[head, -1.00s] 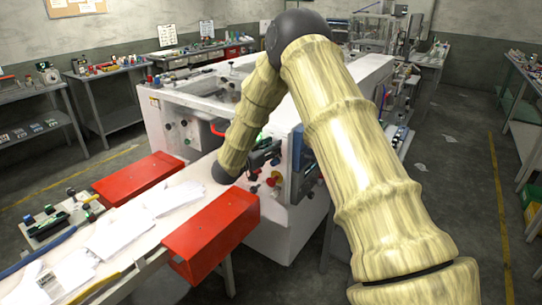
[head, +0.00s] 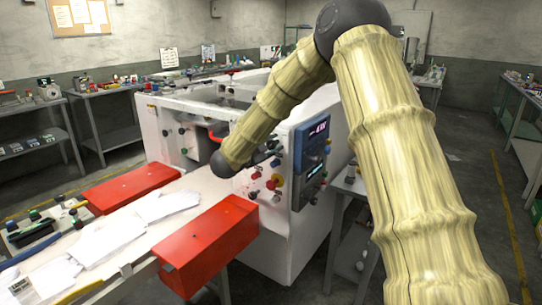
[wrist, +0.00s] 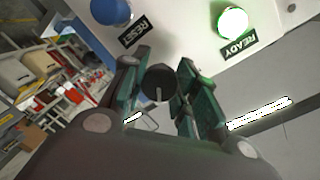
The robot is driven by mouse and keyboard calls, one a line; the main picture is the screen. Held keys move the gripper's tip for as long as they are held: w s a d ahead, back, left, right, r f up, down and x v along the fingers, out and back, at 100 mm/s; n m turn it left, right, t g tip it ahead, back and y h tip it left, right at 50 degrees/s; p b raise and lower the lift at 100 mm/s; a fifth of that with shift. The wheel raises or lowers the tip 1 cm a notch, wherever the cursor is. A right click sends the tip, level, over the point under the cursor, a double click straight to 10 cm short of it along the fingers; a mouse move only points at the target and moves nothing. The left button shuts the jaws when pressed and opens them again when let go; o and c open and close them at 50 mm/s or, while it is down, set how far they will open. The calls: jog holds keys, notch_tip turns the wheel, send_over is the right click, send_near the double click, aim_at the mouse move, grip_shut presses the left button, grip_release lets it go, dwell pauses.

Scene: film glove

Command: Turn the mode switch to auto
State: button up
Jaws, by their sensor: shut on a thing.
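My gripper (wrist: 160,78) has its two green-padded fingers on either side of a round black knob (wrist: 157,82) and is shut on it. The knob looks like the mode switch; its own label is not visible. A pale pointer line on it runs toward the bottom of the wrist view. In the head view, the dark end of my arm is at the white machine's front panel (head: 270,183), and my gripper and the knob are hidden there.
A blue button (wrist: 110,10) labelled RESET and a lit green-white lamp (wrist: 233,22) labelled READY sit close to the knob. Red, yellow and other controls and a blue display unit (head: 312,143) are right of my arm's end.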

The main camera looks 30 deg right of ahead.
jog(key=shift+f+m+b, duration=0.15)
jog(key=shift+m+b, duration=0.65)
jog(key=shift+b, duration=0.15)
jog(key=o, duration=1)
jog(key=shift+o, duration=0.2)
jog(key=v, duration=1.2)
jog(key=shift+r, duration=0.2)
jog(key=shift+f, duration=0.1)
